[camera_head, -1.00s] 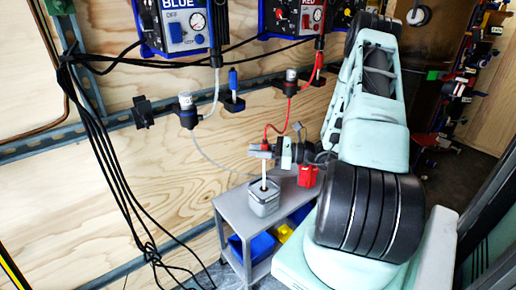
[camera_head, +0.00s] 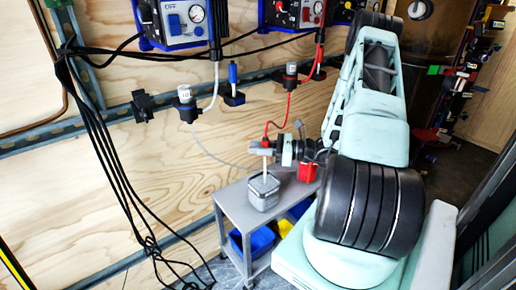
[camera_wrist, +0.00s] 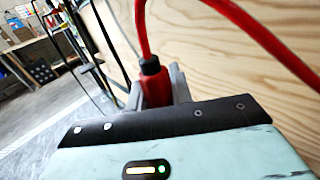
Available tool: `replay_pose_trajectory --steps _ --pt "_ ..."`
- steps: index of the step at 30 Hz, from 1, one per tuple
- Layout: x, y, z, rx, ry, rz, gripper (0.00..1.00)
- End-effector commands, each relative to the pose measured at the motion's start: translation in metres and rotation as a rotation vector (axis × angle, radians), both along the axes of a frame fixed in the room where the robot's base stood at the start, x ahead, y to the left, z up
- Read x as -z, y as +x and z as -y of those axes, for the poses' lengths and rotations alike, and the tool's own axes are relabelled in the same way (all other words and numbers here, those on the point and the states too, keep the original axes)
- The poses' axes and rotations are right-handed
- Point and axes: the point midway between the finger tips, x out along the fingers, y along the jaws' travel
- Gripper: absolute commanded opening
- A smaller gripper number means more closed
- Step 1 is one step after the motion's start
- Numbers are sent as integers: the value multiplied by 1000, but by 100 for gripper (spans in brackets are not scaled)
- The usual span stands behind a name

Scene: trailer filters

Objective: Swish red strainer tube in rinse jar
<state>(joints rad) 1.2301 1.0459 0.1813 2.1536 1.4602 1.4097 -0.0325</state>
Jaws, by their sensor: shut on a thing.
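My gripper (camera_head: 263,147) is shut on the red strainer tube, whose red body with a black collar (camera_wrist: 150,66) shows between the fingers in the wrist view. A red hose (camera_head: 267,130) runs up from it. A pale stem (camera_head: 264,165) hangs below the gripper and points down to the rinse jar (camera_head: 263,192), a grey squarish container on the cart. The stem's lower end meets the jar's top in the picture; I cannot tell how deep it sits. The jar's inside is hidden.
The jar stands on a grey cart (camera_head: 234,204) with blue (camera_head: 255,240) and yellow bins below. A red holder (camera_head: 307,171) stands at the cart's back right. Blue (camera_head: 185,22) and red (camera_head: 298,14) pump units hang on the plywood wall. Black cables (camera_head: 100,130) hang at left.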

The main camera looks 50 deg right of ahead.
Motion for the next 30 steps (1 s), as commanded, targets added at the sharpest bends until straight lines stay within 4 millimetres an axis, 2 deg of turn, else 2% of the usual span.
replay_pose_trajectory --steps 1,6,21,30 --pt "-8 0 2 1 -1 1 0" --pt "-16 -1 6 -1 -2 1 0" --pt "7 3 -12 -1 1 1 0" --pt "-4 2 -6 1 0 1 0"
